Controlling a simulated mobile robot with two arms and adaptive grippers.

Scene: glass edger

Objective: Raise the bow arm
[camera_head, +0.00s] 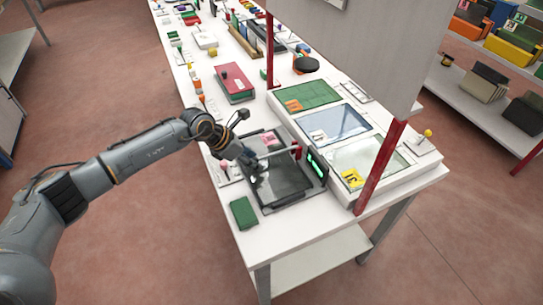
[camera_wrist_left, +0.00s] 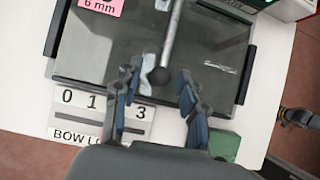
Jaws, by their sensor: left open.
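The bow arm (camera_wrist_left: 172,38) is a thin silver rod with a dark ball (camera_wrist_left: 159,76) at its near end. In the head view the rod (camera_head: 279,150) runs left from a red post beside a green-lit display. It lies over a dark glass plate (camera_wrist_left: 100,55) in a black frame. My left gripper (camera_wrist_left: 158,86) is open, with one finger on each side of the ball in the wrist view. I cannot tell whether the fingers touch it. In the head view my left gripper (camera_head: 256,172) is low over the glass, its fingertips partly hidden.
A green block (camera_head: 243,213) lies at the table's near left corner; a red box (camera_head: 234,83) stands farther back. A card reading 0 1 3 (camera_wrist_left: 103,107) lies beside the plate. Framed panels (camera_head: 338,124) and a red upright (camera_head: 381,167) stand to the right.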

